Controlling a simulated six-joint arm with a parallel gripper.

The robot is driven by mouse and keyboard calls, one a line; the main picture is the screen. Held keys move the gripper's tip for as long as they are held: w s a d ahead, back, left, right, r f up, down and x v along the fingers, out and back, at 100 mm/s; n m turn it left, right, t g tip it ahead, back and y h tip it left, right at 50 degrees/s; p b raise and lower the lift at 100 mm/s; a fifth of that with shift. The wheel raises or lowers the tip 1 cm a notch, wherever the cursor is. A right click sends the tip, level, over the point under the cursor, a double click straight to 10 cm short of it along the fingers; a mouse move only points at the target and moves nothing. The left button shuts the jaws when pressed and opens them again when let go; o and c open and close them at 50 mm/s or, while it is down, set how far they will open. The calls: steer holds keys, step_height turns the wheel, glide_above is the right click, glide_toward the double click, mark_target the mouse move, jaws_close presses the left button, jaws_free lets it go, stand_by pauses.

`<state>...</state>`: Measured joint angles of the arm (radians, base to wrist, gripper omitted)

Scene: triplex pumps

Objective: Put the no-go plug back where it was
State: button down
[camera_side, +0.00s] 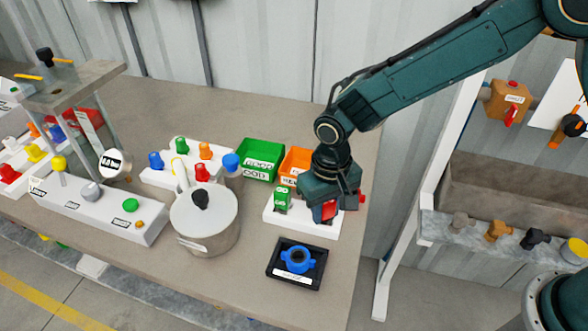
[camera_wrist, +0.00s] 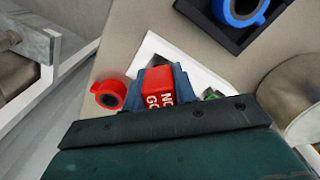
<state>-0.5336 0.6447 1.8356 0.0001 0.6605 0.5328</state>
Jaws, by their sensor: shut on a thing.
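The red no-go plug (camera_wrist: 158,84), marked "NO GO", is between the fingers of my gripper (camera_wrist: 160,92) in the wrist view. In the side view, my gripper (camera_side: 328,206) points down with the red plug (camera_side: 329,211) low over the right part of the white holder block (camera_side: 315,229). The block's white edge also shows in the wrist view (camera_wrist: 149,46). The green go plug (camera_side: 282,198) stands in the block's left part; a bit of green shows in the wrist view (camera_wrist: 210,94). The plug's lower end is hidden, so I cannot tell whether it is seated.
A red ring-shaped part (camera_wrist: 108,95) lies beside the block. A blue part (camera_side: 297,260) sits in a black tray (camera_side: 285,280) in front. Green (camera_side: 262,151) and orange (camera_side: 296,163) bins stand behind. A lidded pot (camera_side: 203,225) stands left; the table's right edge is close.

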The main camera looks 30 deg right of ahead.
steer(key=c, duration=1.1)
jaws_free()
steer(key=shift+r, duration=0.15)
step_height(320, 180, up, 13)
